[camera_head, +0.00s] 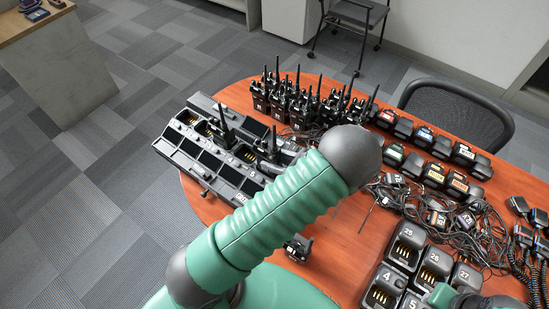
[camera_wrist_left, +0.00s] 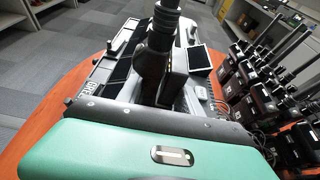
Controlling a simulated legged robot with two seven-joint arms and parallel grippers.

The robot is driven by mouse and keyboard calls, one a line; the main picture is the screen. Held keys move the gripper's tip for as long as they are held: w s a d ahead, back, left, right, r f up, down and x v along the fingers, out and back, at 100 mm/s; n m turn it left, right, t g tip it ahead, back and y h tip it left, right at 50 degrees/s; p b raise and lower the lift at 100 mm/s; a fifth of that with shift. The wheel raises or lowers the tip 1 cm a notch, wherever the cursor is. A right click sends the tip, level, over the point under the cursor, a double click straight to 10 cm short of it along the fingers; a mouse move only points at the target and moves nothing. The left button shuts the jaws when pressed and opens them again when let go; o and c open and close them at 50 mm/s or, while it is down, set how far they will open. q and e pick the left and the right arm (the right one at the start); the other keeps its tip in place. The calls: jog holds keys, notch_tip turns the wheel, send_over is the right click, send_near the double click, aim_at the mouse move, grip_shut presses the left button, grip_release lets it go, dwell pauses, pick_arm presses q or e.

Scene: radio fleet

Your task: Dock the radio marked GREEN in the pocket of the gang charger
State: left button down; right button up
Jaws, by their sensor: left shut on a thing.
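The gang charger (camera_head: 190,150) is a long grey unit with dark pockets on the table's left end. It also shows in the left wrist view (camera_wrist_left: 128,62). One black radio (camera_head: 222,128) stands in it. A second black radio (camera_head: 270,148) stands upright over its right part, close to my left arm. My left gripper (camera_wrist_left: 155,95) is shut on a dark upright radio (camera_wrist_left: 160,55) with a thick antenna, at the charger.
Several upright radios (camera_head: 290,103) crowd behind the charger. Labelled black units (camera_head: 433,172) stand in rows at the right, beside tangled cables (camera_head: 440,205). Numbered chargers (camera_head: 405,248) stand at the front right. A small dark device (camera_head: 297,247) lies on the table near my arm.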

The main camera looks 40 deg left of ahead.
pick_arm(q)
jog(key=shift+f+b, duration=1.05)
jog(key=shift+f, duration=0.7)
jog(key=c, duration=0.7)
grip_release()
